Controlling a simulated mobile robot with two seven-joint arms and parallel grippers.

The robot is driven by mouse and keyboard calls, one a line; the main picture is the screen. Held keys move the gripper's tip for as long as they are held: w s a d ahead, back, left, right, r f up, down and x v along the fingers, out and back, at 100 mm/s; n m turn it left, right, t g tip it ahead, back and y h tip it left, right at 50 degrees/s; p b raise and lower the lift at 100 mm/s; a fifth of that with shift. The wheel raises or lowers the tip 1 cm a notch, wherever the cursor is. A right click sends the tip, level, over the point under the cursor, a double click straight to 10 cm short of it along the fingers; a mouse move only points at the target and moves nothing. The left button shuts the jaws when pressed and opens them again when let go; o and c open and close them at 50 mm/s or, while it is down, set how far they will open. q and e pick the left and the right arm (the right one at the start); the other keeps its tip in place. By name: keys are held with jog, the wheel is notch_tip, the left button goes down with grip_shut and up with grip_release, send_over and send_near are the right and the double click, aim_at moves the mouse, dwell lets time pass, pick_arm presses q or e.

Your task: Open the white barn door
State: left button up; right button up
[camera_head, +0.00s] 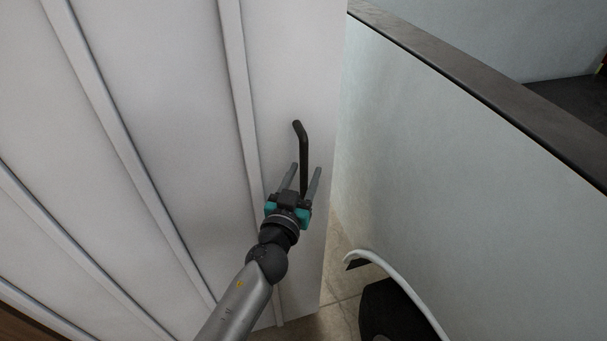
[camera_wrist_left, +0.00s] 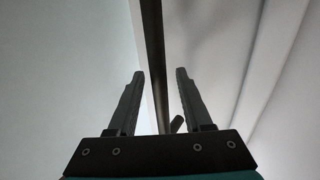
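The white barn door (camera_head: 180,110) with raised vertical strips fills the left of the head view. Its black bar handle (camera_head: 302,150) stands near the door's right edge. My left gripper (camera_head: 306,168) is open at the lower part of the handle, with one finger on each side of it. In the left wrist view the handle (camera_wrist_left: 156,60) runs between the two spread fingertips (camera_wrist_left: 159,72), with a gap to each. Whether a finger touches the handle cannot be told. My right gripper is not in view.
A pale wall (camera_head: 450,170) with a dark top ledge (camera_head: 480,85) stands to the right of the door. Tiled floor (camera_head: 340,270) shows in the narrow gap between door and wall. A white curved part with a black piece is at the bottom.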

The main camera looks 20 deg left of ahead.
pick_arm(q)
grip_shut()
dwell(1.2)
